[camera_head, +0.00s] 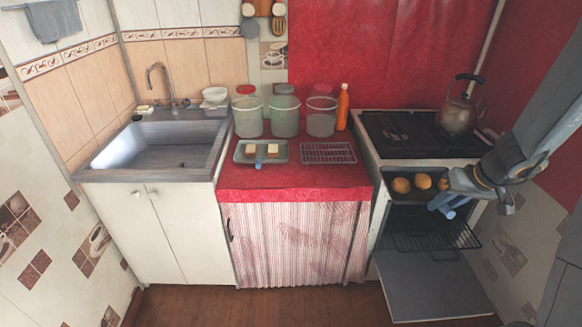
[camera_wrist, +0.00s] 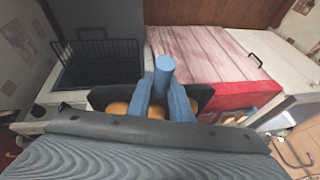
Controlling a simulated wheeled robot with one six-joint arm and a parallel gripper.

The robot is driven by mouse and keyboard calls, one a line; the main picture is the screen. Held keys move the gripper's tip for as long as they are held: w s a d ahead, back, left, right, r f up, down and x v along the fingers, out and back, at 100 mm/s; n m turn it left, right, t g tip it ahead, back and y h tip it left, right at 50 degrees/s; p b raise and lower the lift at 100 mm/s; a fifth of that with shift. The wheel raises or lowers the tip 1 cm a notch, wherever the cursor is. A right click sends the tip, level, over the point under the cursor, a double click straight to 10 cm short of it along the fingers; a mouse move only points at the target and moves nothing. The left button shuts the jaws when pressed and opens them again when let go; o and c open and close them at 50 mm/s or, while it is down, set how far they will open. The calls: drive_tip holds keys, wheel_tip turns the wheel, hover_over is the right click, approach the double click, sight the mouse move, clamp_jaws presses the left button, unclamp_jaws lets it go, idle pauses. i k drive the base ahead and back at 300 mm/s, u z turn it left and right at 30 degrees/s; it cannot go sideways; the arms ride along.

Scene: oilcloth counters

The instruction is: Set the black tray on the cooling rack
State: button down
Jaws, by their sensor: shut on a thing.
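The black tray (camera_head: 387,207) holds several round orange-brown buns and is in front of the stove, over the open oven. It also shows in the wrist view (camera_wrist: 100,98), partly hidden behind my gripper's body. The cooling rack (camera_head: 328,153), a grey wire grid, lies on the red counter left of the stove. Its top looks empty.
A grey tray (camera_head: 240,153) with pale blocks lies left of the rack. Clear jars (camera_head: 285,118) and an orange bottle (camera_head: 343,105) stand behind. The oven door (camera_head: 430,287) hangs open below an oven rack (camera_head: 432,238). A kettle (camera_head: 458,115) stands on the stove.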

sight(329, 155)
drive_tip(key=u, duration=0.5)
drive_tip(key=k, duration=0.7)
drive_tip(key=u, duration=0.65)
drive_tip(key=i, duration=1)
drive_tip(key=z, duration=0.4)
drive_tip(key=i, duration=1.15)
drive_tip(key=z, duration=0.65)
